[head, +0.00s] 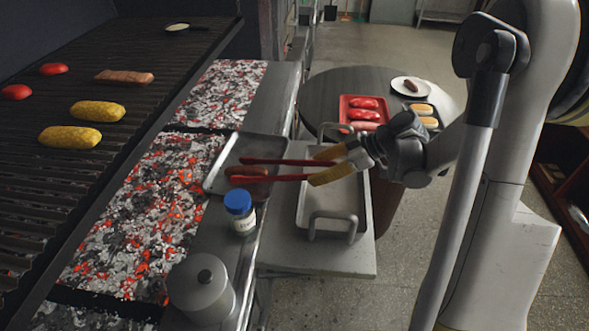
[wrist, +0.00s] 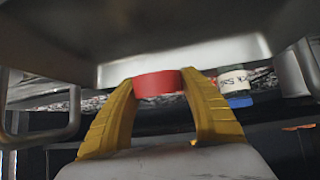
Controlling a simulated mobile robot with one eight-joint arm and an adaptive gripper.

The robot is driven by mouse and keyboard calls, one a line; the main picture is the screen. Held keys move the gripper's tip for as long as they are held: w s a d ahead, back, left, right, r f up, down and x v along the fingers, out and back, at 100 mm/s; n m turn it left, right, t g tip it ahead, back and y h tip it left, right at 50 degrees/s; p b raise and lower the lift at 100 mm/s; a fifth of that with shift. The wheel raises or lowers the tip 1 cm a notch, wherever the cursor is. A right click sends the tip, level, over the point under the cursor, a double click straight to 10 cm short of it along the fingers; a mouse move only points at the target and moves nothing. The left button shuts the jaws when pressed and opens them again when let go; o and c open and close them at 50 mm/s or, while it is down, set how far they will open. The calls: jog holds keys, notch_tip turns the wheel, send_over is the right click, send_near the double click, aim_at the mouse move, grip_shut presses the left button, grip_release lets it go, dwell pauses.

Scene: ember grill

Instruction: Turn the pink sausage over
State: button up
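My gripper (head: 325,164) has yellow fingers closed around the handle end of red tongs (head: 285,178). In the wrist view the red tong end (wrist: 158,84) spans between both fingertips of my gripper (wrist: 160,88). The tongs point left over the metal tray (head: 222,186), arms apart. A reddish-brown sausage (head: 247,171) shows between their tips; I cannot tell whether they touch it. A pinkish piece (head: 366,126) lies at the front of the red tray (head: 345,112), but I cannot tell whether it is the pink sausage. A pinkish, flat piece (head: 124,77) lies on the grill.
The grill (head: 60,180) also carries yellow corn (head: 70,137) and red tomatoes (head: 16,92). Hot coals (head: 140,225) lie beside it. A blue-capped jar (head: 241,214) and grey canister (head: 201,287) stand near the tray. A deep metal pan (head: 333,227) sits under my gripper.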

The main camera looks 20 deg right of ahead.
jog(key=shift+r, duration=0.1)
notch_tip(320, 180, up, 10)
jog(key=p, duration=0.7)
